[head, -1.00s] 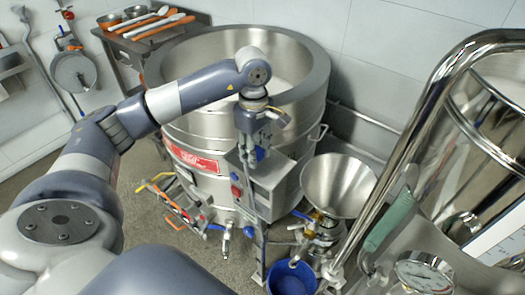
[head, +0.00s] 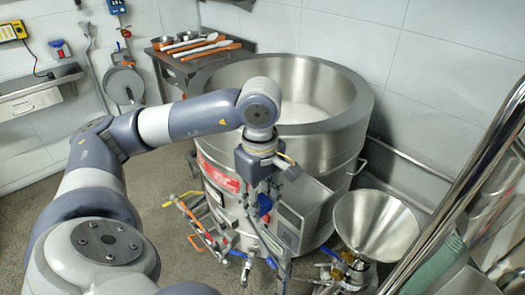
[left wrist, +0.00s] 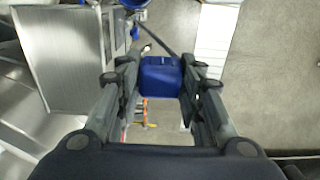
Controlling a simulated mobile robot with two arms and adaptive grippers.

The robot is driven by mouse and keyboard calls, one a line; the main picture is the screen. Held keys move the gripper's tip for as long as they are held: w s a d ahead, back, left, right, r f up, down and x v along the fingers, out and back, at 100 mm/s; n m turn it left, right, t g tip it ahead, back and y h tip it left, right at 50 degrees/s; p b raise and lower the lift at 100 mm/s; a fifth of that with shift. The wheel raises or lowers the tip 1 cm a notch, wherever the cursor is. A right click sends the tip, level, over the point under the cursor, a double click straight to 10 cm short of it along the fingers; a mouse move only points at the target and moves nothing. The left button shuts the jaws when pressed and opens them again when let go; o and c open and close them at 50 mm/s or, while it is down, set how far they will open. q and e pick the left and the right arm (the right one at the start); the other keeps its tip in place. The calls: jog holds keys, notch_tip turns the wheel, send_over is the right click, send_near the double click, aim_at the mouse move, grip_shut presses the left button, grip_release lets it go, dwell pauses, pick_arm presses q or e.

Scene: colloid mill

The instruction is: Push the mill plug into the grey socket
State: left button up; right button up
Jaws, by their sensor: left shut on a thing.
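My left gripper (head: 263,196) is shut on a blue block-shaped plug, seen between the fingers in the left wrist view (left wrist: 160,74). A dark cord runs up and left from near it there. In the head view the gripper points down in front of the steel mill vessel; the plug is small and partly hidden by the fingers. On the far left wall is a small box with blue and red parts (head: 60,48), perhaps the socket; I cannot tell for sure. My right gripper is not in view.
The large steel vessel (head: 355,100) with a control box and a steel funnel (head: 377,225) stand centre and right. A steel shelf (head: 40,95) is on the left wall under a yellow device (head: 13,30). A utensil table (head: 195,62) stands behind. Floor at left is clear.

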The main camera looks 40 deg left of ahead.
pick_arm(q)
jog(key=d+m, duration=0.2)
jog(key=d+f+m, duration=0.1)
jog(key=d+m, duration=0.1)
jog(key=m, duration=0.1)
jog(key=w+d+f+m, duration=0.1)
jog(key=d+m, duration=0.1)
jog(key=m, duration=0.1)
jog(key=shift+f, duration=0.2)
jog(key=d+m, duration=0.1)
jog(key=m, duration=0.1)
jog(key=d+f+m, duration=0.1)
jog(key=d+m, duration=0.1)
jog(key=m, duration=0.1)
jog(key=d+m, duration=0.2)
jog(key=shift+w+d+f+m, duration=0.15)
jog(key=shift+f+m, duration=0.1)
jog(key=shift+m, duration=0.15)
jog(key=shift+d+f+m, duration=0.15)
jog(key=shift+d+m, duration=0.25)
jog(key=shift+m, duration=0.3)
jog(key=shift+a, duration=0.1)
